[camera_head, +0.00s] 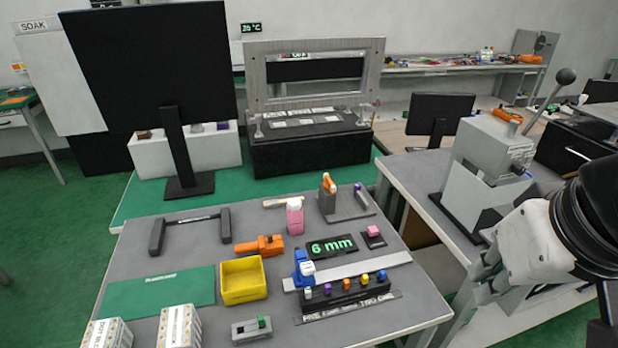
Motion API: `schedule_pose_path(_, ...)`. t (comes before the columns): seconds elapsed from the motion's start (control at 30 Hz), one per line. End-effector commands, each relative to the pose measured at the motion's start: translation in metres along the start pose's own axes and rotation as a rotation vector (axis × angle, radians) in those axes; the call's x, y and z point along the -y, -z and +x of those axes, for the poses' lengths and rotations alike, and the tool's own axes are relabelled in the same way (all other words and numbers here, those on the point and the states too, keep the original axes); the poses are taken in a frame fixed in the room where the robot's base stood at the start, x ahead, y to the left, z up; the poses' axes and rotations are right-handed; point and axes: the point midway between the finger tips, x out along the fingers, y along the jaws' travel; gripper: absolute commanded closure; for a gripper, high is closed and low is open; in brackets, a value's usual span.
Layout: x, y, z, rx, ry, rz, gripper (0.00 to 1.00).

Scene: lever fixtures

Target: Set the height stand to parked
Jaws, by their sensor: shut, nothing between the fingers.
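No label that I can read names the height stand, so I cannot tell for certain which fixture it is. A green "6 mm" display (331,248) lies on the near grey table. Beside it a blue slider (304,268) sits at the left part of a flat grey rail (370,264). In front is a black block (346,293) with several coloured knobs; its label is too small to read fully. A grey lever machine (490,155) with a raised black ball handle (566,76) stands on the right table. My gripper (482,288) is shut and empty, low at the right, clear of these fixtures.
The near table also holds a yellow bin (243,280), an orange clamp-like tool (259,245), a pink bottle (295,216), a black handle frame (190,230) and white boxes (179,327). A large black monitor (150,65) stands behind. The green mat (160,293) is bare.

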Motion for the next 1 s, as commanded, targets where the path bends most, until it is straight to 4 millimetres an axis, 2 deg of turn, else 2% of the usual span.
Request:
schedule_pose_path(0.27,0.0,0.0,0.0,0.0,0.0,0.0,1.0)
schedule_pose_path(0.3,0.0,0.0,0.0,0.0,0.0,0.0,0.95)
schedule_pose_path(0.47,0.005,0.009,0.005,0.005,0.024,-0.012,0.59)
schedule_pose_path(0.57,0.017,0.028,0.015,0.013,0.07,-0.032,0.57)
schedule_pose_path(0.77,0.057,0.078,0.055,0.034,0.17,-0.077,0.57)
schedule_pose_path(1.0,0.113,0.124,0.12,0.051,0.216,-0.121,0.57)
